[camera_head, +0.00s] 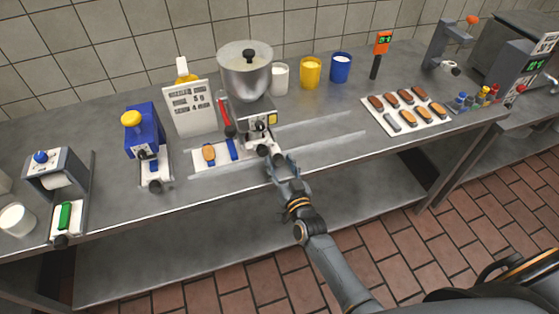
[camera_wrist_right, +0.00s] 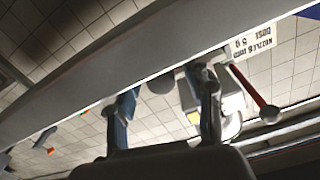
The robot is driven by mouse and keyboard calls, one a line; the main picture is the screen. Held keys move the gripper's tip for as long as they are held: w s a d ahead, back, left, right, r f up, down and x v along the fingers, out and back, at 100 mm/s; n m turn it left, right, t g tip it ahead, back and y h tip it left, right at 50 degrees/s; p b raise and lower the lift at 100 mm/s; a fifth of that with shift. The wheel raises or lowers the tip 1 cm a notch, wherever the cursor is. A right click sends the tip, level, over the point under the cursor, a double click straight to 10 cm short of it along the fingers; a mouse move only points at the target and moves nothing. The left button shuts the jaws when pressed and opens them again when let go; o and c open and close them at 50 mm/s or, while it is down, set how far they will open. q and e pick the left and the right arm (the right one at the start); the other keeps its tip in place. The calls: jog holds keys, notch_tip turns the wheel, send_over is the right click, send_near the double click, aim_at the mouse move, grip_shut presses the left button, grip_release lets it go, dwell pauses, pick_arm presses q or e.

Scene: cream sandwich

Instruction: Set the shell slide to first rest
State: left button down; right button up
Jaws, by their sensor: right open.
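The shell slide (camera_head: 200,163) is a white plate on the counter under the hopper machine. It bears a brown shell (camera_head: 209,152) and blue strips (camera_head: 232,149). A small dark knob (camera_head: 264,150) shows at its right end, close to my fingers. My right gripper (camera_head: 281,161) is open at the front of the machine, just right of the slide; I cannot tell whether it touches the knob. In the right wrist view its two fingers (camera_wrist_right: 166,105) stand apart, with a grey bar behind them. My left gripper is in neither view.
The hopper machine (camera_head: 246,78) has a red lever (camera_head: 224,112), which also shows in the wrist view (camera_wrist_right: 252,90). A sign (camera_head: 190,107) and blue dispenser (camera_head: 143,128) stand left. Cups (camera_head: 310,72) and a shell tray (camera_head: 405,128) are right.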

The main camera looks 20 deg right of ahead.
aim_at(324, 157)
jog(key=shift+w, duration=0.35)
grip_shut()
jog(key=d, duration=0.4)
jog(key=d+b, duration=0.1)
jog(key=d, duration=0.4)
jog(key=d+b, duration=0.1)
jog(key=d, duration=0.4)
jog(key=shift+w+d, duration=0.25)
grip_release()
jog(key=shift+s, duration=0.15)
jog(key=s, duration=1.1)
jog(key=shift+s+d, duration=0.2)
jog(key=shift+s, duration=0.2)
